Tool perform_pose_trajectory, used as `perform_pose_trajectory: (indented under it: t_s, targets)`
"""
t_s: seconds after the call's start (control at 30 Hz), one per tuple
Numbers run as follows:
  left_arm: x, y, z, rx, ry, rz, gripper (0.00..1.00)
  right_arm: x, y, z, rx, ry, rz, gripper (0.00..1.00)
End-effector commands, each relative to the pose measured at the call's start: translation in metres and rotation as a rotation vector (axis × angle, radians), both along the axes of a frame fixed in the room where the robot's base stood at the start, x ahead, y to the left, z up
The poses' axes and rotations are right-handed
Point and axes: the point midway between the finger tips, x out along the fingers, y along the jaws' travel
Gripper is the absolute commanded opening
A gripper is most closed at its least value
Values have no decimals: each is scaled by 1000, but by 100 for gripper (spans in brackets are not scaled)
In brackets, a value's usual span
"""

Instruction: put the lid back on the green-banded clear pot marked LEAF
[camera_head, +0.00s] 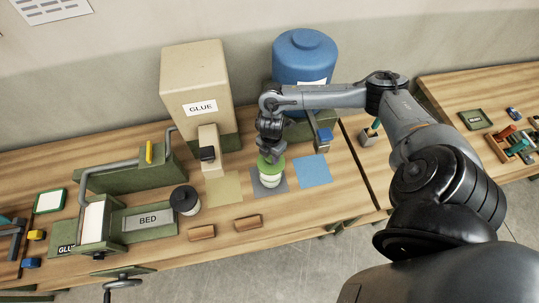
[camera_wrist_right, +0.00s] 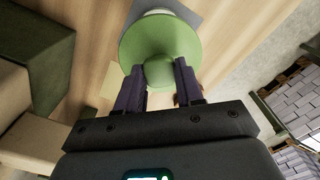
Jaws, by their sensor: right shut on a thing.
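My right gripper (camera_head: 268,153) points down over the grey mat and is shut on the knob of the green lid (camera_head: 272,165). In the right wrist view the gripper (camera_wrist_right: 157,66) has the knob between its two fingers, and the round lid (camera_wrist_right: 160,38) spreads out beyond them. The pale, clear pot (camera_head: 270,181) stands upright directly below the lid on the grey mat (camera_head: 282,186). The lid covers the pot's top, and I cannot tell whether it touches the rim. The LEAF marking is not readable. My left gripper is not in view.
A black-topped jar (camera_head: 185,199) stands left, beside the green BED fixture (camera_head: 150,220). The GLUE tank (camera_head: 197,85) and blue tank (camera_head: 303,57) stand behind. A tan mat (camera_head: 224,188) and blue mat (camera_head: 313,170) flank the pot. Two brown blocks (camera_head: 248,222) lie in front.

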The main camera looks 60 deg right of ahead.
Motion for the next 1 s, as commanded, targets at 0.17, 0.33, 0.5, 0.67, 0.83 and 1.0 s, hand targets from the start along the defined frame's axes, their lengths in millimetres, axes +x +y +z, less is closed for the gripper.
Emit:
perform_pose_trajectory:
  t_s: [0.17, 0.33, 0.5, 0.67, 0.83, 1.0]
  targets:
    - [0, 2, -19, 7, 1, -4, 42, 0, 0, -17, 0, 0, 0, 3]
    - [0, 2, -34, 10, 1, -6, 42, 0, 0, -31, 0, 0, 0, 3]
    - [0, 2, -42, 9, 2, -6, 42, 0, 0, -43, 0, 1, -1, 3]
    - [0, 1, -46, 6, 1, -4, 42, 0, 1, -51, 0, 1, 0, 3]
    - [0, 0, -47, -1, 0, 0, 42, 0, 0, -54, 0, 1, 0, 3]
    - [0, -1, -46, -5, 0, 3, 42, 0, 0, -53, 0, 0, 0, 3]
